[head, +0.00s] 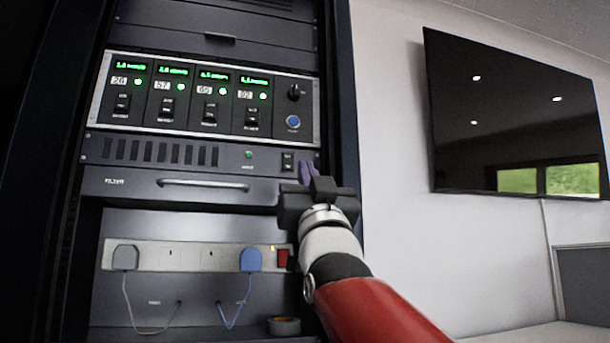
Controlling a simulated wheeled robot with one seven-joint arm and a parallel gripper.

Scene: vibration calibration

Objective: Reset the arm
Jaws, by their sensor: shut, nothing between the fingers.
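My gripper (309,172) is at the end of my red and white arm, which reaches up from the lower right. It is in front of the right side of the equipment rack (340,130), near the end of the filter drawer (130,186). Its purple fingertips are together with nothing between them. The gripper's dark body hides part of the drawer's right end. I cannot tell whether the fingertips touch the rack.
Above is a panel (215,98) with green displays, switches and a blue knob (293,121). Below, a power strip (185,257) holds a grey plug (126,257) and a blue plug (251,260). A tape roll (284,326) lies beneath. A screen (510,115) hangs on the right wall.

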